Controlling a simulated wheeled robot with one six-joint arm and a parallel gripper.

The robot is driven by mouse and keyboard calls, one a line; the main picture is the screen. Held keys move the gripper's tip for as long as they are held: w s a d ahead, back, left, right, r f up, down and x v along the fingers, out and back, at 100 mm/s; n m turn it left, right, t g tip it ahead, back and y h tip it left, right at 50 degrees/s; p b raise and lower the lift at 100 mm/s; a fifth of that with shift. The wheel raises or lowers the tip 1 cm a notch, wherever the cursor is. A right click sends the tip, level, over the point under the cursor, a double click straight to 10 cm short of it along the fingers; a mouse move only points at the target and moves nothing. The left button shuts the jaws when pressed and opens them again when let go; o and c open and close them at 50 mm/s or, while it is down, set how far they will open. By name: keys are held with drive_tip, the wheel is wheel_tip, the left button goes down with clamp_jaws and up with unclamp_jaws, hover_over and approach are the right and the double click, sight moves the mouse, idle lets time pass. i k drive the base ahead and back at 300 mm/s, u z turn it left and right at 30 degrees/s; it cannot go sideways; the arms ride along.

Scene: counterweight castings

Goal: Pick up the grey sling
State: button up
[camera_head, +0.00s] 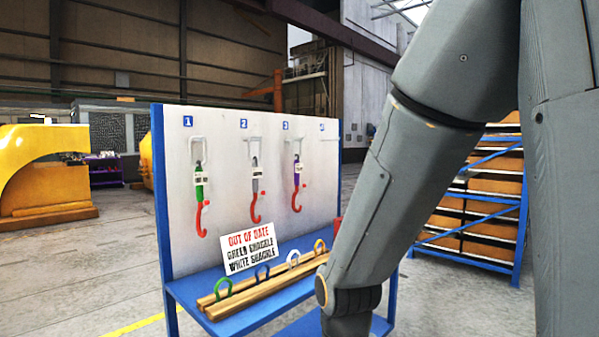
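The grey sling (255,184) hangs on the white board under number 2. It has a white tag and a red hook at its lower end, and it hangs from a peg at its top. A green sling (199,187) with a red hook hangs to its left under number 1. A purple sling (297,178) with a red hook hangs to its right under number 3. My arm crosses the right side of the picture, in front of the board's right end. My gripper is out of view.
The blue shelf (190,291) below the board holds wooden strips (262,289) with green, blue, white and yellow shackles. A sign (248,249) there reads out of date, green shackle, white shackle. A blue rack (481,205) stands right; a yellow casting (40,180) stands left.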

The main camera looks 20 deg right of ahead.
sight(256, 171)
drive_tip(key=k, duration=1.3)
drive_tip(key=z, duration=0.65)
drive_tip(key=i, duration=0.95)
drive_tip(key=z, duration=0.7)
drive_tip(key=i, duration=1.4)
drive_tip(key=u, duration=0.55)
drive_tip(key=i, duration=0.8)
drive_tip(key=u, duration=0.8)
